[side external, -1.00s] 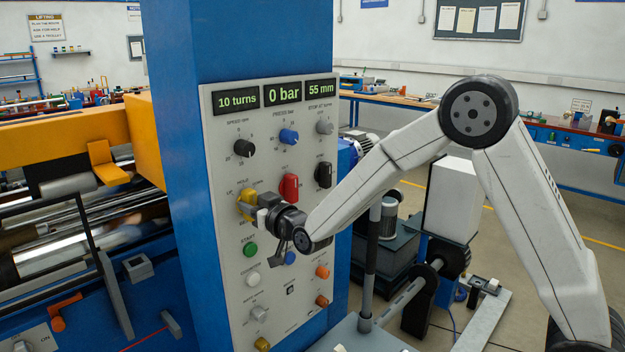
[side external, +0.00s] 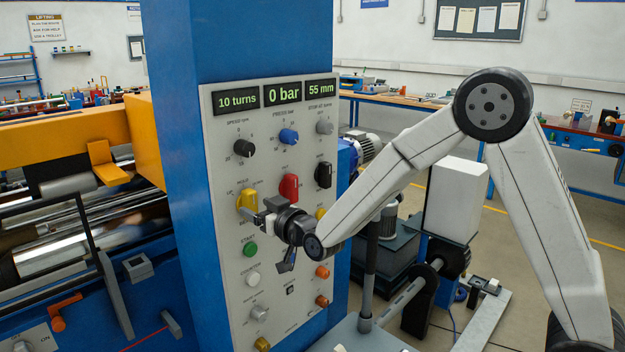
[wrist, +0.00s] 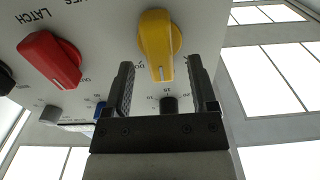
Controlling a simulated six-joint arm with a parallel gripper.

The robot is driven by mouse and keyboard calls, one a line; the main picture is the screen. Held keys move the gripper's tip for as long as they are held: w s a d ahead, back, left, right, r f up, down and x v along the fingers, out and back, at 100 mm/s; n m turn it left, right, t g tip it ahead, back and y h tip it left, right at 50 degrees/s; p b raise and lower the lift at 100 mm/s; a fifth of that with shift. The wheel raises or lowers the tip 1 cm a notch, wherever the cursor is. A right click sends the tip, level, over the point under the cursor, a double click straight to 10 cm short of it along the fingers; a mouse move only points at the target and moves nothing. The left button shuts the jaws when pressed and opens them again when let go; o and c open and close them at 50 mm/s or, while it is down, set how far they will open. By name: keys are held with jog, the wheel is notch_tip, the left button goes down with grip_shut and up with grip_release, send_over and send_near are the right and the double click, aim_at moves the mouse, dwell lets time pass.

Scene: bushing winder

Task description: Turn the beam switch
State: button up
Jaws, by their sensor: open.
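The beam switch is a yellow lever knob (side external: 246,203) on the left of the grey control panel, with "UP" and "HOLD" lettering beside it. In the wrist view the yellow knob (wrist: 157,42) shows upside down, with a white pointer line at its narrow end. My gripper (side external: 258,217) is at the panel just below and right of the knob. In the wrist view my gripper (wrist: 165,82) is open and empty. The knob stands just beyond the fingertips, in line with the gap, and neither finger visibly touches it.
A red knob (side external: 289,187) is to the right of the yellow one. A black speed knob (side external: 244,148) is above it and a green button (side external: 250,249) below. A blue knob (side external: 288,136) is at the upper middle. Displays read 10 turns, 0 bar and 55 mm.

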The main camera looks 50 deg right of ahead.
jog(key=shift+s, duration=2.6)
jog(key=shift+s+f, duration=0.1)
jog(key=shift+f, duration=0.05)
jog(key=s+d+f+g, duration=0.2)
jog(key=s+f+g, duration=0.4)
jog(key=s, duration=0.5)
jog(key=s+d+f+g, duration=0.3)
jog(key=s+f+g, duration=0.4)
jog(key=s, duration=0.5)
jog(key=shift+f+g, duration=0.2)
jog(key=shift+g, duration=1)
